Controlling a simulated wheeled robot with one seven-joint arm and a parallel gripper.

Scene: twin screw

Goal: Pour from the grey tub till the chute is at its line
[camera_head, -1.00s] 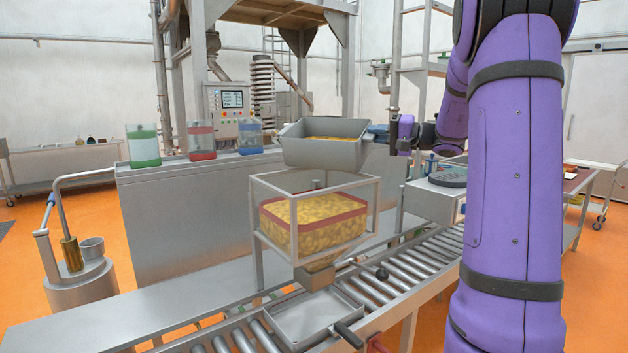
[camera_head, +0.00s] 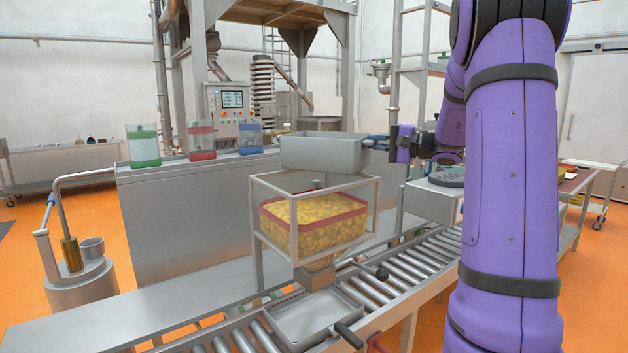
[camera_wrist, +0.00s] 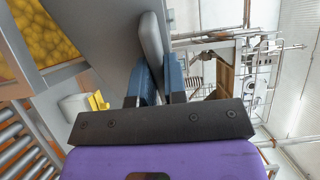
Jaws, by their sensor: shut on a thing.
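The grey tub (camera_head: 322,153) hangs nearly level above the chute, with its near wall facing the head camera. Its inside is hidden. My gripper (camera_head: 377,142) is shut on the tub's right end; in the wrist view its blue fingers (camera_wrist: 158,80) clamp a grey grip piece (camera_wrist: 151,42). The clear-walled chute (camera_head: 313,222) stands in a metal frame below, filled with yellow pieces. A red band, seemingly the line, runs round its upper part, and the yellow reaches about that band. No stream of pieces shows between tub and chute.
A shallow metal tray (camera_head: 315,318) sits under the chute's outlet on the roller conveyor (camera_head: 400,270). Green, red and blue banded containers (camera_head: 142,145) stand on the steel cabinet behind. A grey box unit (camera_head: 432,200) stands right of the chute.

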